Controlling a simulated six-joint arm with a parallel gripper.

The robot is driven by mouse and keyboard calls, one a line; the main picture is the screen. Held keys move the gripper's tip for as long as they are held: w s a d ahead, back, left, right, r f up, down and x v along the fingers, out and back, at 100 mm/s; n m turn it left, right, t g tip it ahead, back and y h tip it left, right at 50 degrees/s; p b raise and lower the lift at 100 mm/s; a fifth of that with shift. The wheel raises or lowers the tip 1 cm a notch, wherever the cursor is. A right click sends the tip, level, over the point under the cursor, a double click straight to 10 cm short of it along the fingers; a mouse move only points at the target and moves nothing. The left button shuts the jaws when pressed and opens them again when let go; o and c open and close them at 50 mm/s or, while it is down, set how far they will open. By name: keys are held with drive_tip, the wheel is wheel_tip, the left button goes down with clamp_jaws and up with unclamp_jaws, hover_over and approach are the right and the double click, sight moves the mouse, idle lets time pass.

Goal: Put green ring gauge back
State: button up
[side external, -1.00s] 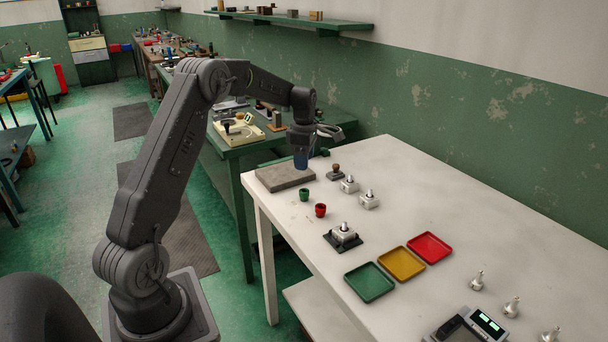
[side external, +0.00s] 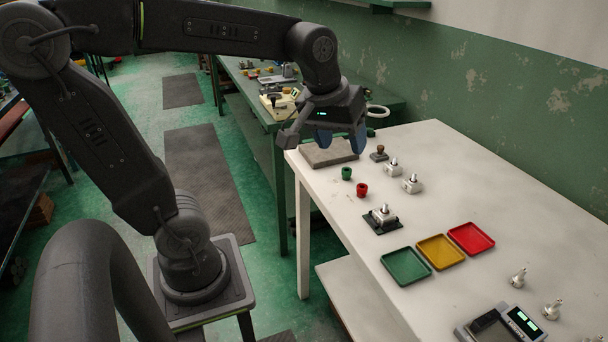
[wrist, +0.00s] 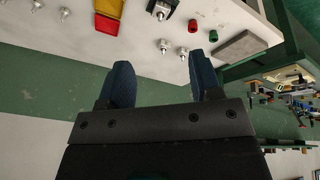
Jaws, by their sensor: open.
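The green ring gauge (side external: 347,173), a small cup-like ring, stands on the white bench (side external: 480,180) in front of the grey slab (side external: 328,153). It also shows in the wrist view (wrist: 213,36). A similar red ring (side external: 362,190) stands close beside it, apart from it; it also shows in the wrist view (wrist: 194,26). My gripper (side external: 342,143) is in the air with its blue fingers apart and nothing between them. In the side view it overlaps the slab's far edge. In the wrist view my gripper (wrist: 160,68) is empty and both rings lie beyond the right finger.
Green (side external: 406,267), yellow (side external: 440,252) and red (side external: 471,238) trays lie to the right. A fixture on a dark base (side external: 382,219) and metal knobbed parts (side external: 412,184) stand between. A brown-knobbed stamp (side external: 379,154) is near the slab. The bench's right back is clear.

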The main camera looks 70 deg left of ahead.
drive_tip(key=s+d+f+m+t, duration=0.1)
drive_tip(key=s+d+f+m, duration=0.2)
drive_tip(key=s+m, duration=0.4)
drive_tip(key=shift+s+d+h, duration=0.3)
drive_tip(key=shift+s+d, duration=0.45)
drive_tip(key=shift+s, duration=0.15)
